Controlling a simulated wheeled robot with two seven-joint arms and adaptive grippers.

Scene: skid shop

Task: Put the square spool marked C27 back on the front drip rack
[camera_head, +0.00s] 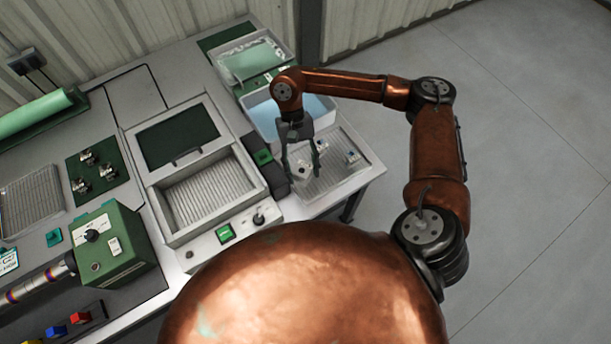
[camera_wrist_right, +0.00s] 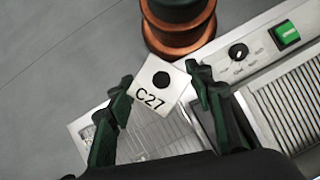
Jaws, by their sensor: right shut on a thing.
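The square spool marked C27 (camera_wrist_right: 158,90) is a white block with a dark round hole in its face; its label reads clearly in the right wrist view. My right gripper (camera_head: 303,163) is shut on this spool, which shows small and pale between the fingers in the head view (camera_head: 299,173). The gripper points down and holds the spool over the left part of the front drip rack (camera_head: 325,182), a wire grid in a metal tray. The rack also shows below the spool in the right wrist view (camera_wrist_right: 88,130). Whether the spool touches the grid is unclear. My left gripper is out of view.
A small white and blue piece (camera_head: 352,156) sits on the rack's right side. A tub of blue liquid (camera_head: 256,122) stands behind the rack, and another tray (camera_head: 284,46) lies farther back. A ribbed metal basin (camera_head: 211,200) and a control panel with a green switch (camera_head: 225,233) are left.

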